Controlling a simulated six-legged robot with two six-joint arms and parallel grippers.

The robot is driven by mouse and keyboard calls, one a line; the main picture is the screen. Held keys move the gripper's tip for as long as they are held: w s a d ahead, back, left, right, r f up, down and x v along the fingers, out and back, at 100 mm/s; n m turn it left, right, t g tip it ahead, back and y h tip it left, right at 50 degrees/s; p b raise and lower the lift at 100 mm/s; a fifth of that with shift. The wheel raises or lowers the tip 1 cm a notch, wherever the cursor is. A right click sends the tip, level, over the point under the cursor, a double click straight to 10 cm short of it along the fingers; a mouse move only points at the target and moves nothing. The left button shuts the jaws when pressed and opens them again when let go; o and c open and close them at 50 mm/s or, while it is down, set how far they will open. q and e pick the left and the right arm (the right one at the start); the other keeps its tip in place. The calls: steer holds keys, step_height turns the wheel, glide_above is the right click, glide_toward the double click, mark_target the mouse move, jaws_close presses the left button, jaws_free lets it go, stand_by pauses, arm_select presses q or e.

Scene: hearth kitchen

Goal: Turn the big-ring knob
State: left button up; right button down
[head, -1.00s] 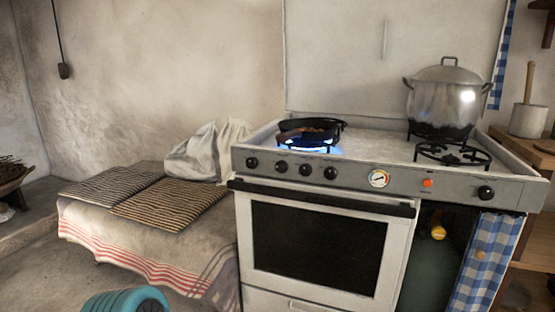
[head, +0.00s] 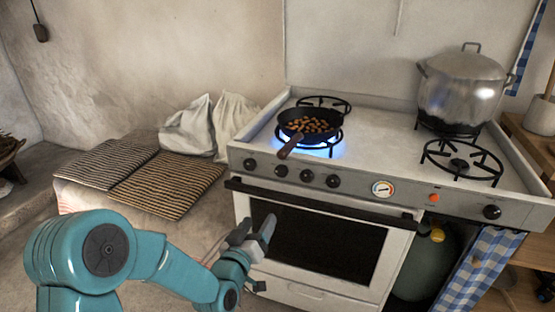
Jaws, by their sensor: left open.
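The stove (head: 330,187) has a front panel with several black knobs in a row on the left (head: 307,175) and one black knob alone at the right end (head: 492,212). I cannot read any marking that tells which is the big-ring knob. My left gripper (head: 255,230) is open and empty, in front of the oven door, below and left of the knob row. It appears apart from the knobs. My right gripper is not in view.
A pan (head: 303,124) with brown pieces sits over a blue flame, handle towards the front edge. A lidded pot (head: 462,90) stands at the back right. The oven handle bar (head: 320,207) runs below the panel. A gas bottle (head: 418,270) stands below right.

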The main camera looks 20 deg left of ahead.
arm_select(q)
steer(key=p, duration=0.2)
glide_toward(280, 174)
steer(key=w, duration=0.9)
steer(key=shift+w+d+f, duration=0.1)
steer(key=shift+d, duration=0.1)
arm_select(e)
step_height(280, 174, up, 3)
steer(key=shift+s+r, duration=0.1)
arm_select(q)
steer(key=c, duration=1.1)
